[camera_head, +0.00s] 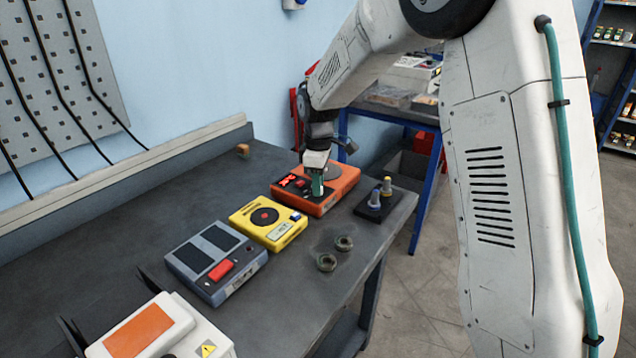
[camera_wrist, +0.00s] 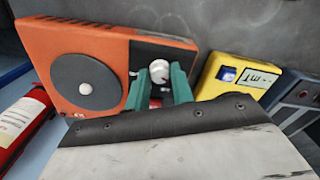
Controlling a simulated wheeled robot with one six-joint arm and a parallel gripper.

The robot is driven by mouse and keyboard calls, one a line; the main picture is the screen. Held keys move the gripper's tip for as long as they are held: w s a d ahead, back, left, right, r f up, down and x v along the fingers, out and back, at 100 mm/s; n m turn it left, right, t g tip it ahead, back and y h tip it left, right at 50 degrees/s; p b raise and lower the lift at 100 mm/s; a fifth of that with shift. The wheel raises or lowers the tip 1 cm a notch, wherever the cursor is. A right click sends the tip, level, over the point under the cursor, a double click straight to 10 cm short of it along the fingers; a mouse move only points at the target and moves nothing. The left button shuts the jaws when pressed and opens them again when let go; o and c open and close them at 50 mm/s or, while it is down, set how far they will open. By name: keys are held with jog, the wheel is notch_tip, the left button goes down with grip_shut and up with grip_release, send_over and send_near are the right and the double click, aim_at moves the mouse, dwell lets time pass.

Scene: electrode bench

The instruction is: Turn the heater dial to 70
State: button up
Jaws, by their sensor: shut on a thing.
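The orange heater (camera_head: 343,192) stands at the far end of the dark bench and has a round grey plate on top. It also fills the upper left of the wrist view (camera_wrist: 55,38), where its plate (camera_wrist: 86,82) has a white centre. The white heater dial (camera_wrist: 159,70) sits on a black panel beside the plate. My gripper (camera_head: 317,192) reaches down onto the heater. In the wrist view my gripper's green fingers (camera_wrist: 160,86) are shut on the dial, one on each side. The number the dial points to is too small to read.
A yellow device (camera_head: 268,222) and a grey device with a red button (camera_head: 215,262) stand nearer on the bench (camera_head: 140,225). A black stand with two small bottles (camera_head: 378,200) is right of the heater. Two small rings (camera_head: 327,262) lie near the bench's right edge.

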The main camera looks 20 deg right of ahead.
dwell(0.3)
jog(key=o, duration=1)
jog(key=shift+r, duration=0.15)
notch_tip(320, 180, up, 8)
jog(key=shift+f, duration=0.25)
jog(key=shift+m, duration=0.3)
jog(key=s, duration=0.1)
jog(key=s+f+m, duration=0.1)
jog(key=s+m+g, duration=0.1)
jog(key=shift+s+d+f, duration=0.1)
jog(key=shift+s+f, duration=0.2)
jog(key=shift+s, duration=0.1)
jog(key=s+d+r+m, duration=0.1)
jog(key=s+r+m, duration=0.1)
jog(key=s, duration=0.9)
jog(key=s+d+r+m+t, duration=0.1)
jog(key=s+r+m, duration=0.2)
jog(key=s, duration=0.9)
jog(key=s+d+r+m+t, duration=0.1)
jog(key=s+m, duration=0.3)
jog(key=s, duration=0.7)
jog(key=shift+s+r, duration=0.4)
jog(key=shift+r, duration=0.25)
